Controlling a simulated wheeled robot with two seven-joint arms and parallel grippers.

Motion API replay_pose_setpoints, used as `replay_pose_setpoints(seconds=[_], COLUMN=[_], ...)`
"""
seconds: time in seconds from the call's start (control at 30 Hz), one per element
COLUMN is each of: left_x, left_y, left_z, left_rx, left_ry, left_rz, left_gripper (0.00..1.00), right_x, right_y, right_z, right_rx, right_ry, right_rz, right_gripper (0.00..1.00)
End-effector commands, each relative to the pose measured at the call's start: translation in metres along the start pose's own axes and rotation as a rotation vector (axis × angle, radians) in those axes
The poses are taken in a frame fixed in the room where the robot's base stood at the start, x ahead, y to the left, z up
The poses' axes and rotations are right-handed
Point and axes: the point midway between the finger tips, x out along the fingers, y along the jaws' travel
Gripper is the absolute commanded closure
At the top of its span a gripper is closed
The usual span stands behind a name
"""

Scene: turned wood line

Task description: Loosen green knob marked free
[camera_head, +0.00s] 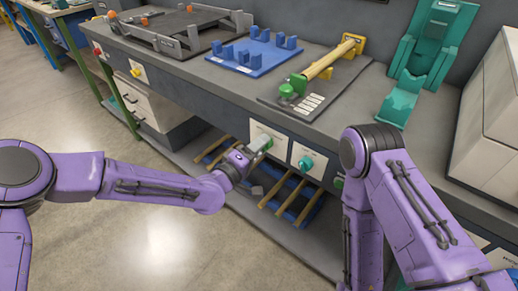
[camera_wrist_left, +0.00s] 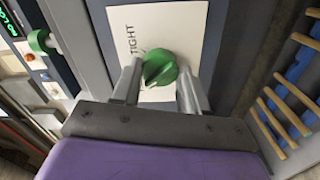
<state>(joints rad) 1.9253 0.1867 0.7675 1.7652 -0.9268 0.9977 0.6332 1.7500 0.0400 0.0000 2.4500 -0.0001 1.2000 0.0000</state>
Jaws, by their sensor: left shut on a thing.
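The green knob (camera_wrist_left: 160,67) sits on a white plate (camera_wrist_left: 182,32) in the left wrist view. The word TIGHT shows beside it, and the word free cannot be seen. My left gripper (camera_wrist_left: 157,82) has one finger on each side of the knob and is shut on it. In the head view, my left gripper (camera_head: 253,152) is at a white panel (camera_head: 270,135) on the bench front, and the knob there is mostly covered by it. My right arm is at the right, but its gripper is out of view.
A teal knob (camera_head: 305,162) is on the panel to the right. Below is a low shelf with wooden rods (camera_head: 271,194). On the bench top are a wooden bar (camera_head: 330,62) with a green end piece (camera_head: 287,91), a blue rack (camera_head: 240,60) and a teal holder (camera_head: 399,102).

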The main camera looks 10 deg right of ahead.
Motion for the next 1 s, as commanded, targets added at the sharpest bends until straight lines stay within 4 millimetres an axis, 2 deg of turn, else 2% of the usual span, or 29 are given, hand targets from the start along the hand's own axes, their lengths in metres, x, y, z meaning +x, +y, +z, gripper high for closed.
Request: replay_pose_setpoints(seconds=[0.3, 0.87, 0.9, 0.93, 1.0], left_x=[-0.0003, -0.0004, -0.0004, -0.0004, -0.0004], left_y=[-0.0012, -0.0012, -0.0012, -0.0011, -0.0009], left_z=[0.0003, 0.0005, 0.0005, 0.0005, 0.0004], left_rx=[-0.119, -0.144, -0.144, -0.144, -0.143], left_ry=[0.000, 0.000, 0.000, 0.000, 0.000], left_rz=[-0.002, -0.002, -0.002, -0.002, -0.002], left_gripper=[0.87, 0.87, 0.44, 0.34, 0.31], right_x=[0.0033, 0.0036, 0.0036, 0.0036, 0.0036], right_y=[-0.0003, -0.0003, -0.0003, -0.0003, -0.0003], right_z=[0.0014, 0.0015, 0.0015, 0.0015, 0.0015], right_rx=[0.000, 0.000, 0.000, 0.000, 0.000], right_ry=[0.000, 0.000, 0.000, 0.000, 0.000], right_rz=[0.000, 0.000, 0.000, 0.000, 0.000], right_gripper=[0.39, 0.39, 0.39, 0.39, 0.39])
